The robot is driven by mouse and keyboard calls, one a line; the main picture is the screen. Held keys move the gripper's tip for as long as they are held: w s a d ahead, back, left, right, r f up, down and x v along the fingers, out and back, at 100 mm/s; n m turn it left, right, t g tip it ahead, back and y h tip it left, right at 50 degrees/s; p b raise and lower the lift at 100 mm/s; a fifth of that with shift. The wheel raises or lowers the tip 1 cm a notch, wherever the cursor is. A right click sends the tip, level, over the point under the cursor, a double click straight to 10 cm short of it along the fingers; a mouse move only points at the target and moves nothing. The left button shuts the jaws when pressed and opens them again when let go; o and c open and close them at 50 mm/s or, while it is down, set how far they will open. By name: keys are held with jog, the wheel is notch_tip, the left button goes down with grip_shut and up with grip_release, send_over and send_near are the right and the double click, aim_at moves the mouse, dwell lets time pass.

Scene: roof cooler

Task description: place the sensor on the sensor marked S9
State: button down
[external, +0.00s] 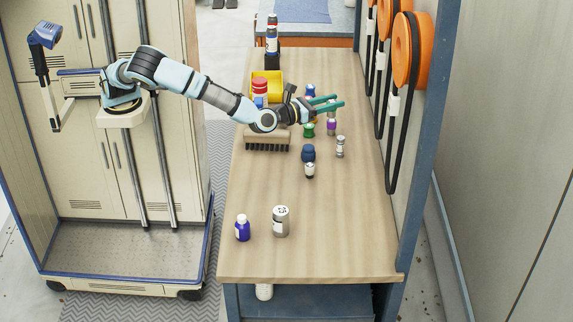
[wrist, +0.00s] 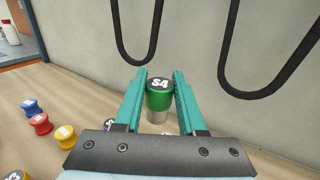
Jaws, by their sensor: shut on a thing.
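My gripper (wrist: 158,100) has two teal fingers, one on each side of a green sensor (wrist: 159,97) with a dark top marked S4 and a grey lower end. It is shut on this sensor. In the external view my gripper (external: 327,103) reaches out over the far part of the wooden table, fingers pointing right. The held sensor is hard to pick out there. No mark S9 can be read in either view. A large silver canister (external: 281,222) at the table's near end has a dark mark on its white top, too small to read.
A purple bottle (external: 242,228) stands near the front left. A dark blue item (external: 308,153), a small silver one (external: 340,147) and a brush (external: 267,141) are mid-table. A yellow bin (external: 273,79) is behind. Cables (external: 391,150) hang along the right wall.

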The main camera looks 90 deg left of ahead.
jog(key=w+a+r+n+y+b, duration=0.1)
jog(key=a, duration=1)
jog(key=p, duration=0.2)
send_over(332, 120)
jog(key=shift+g+y, duration=0.3)
jog(key=shift+g, duration=0.1)
notch_tip(332, 120, down, 10)
jog(key=shift+r, duration=0.2)
jog(key=shift+b, duration=0.3)
jog(key=shift+f, duration=0.2)
jog(key=shift+c, duration=2.4)
grip_release()
jog(key=shift+r, duration=0.15)
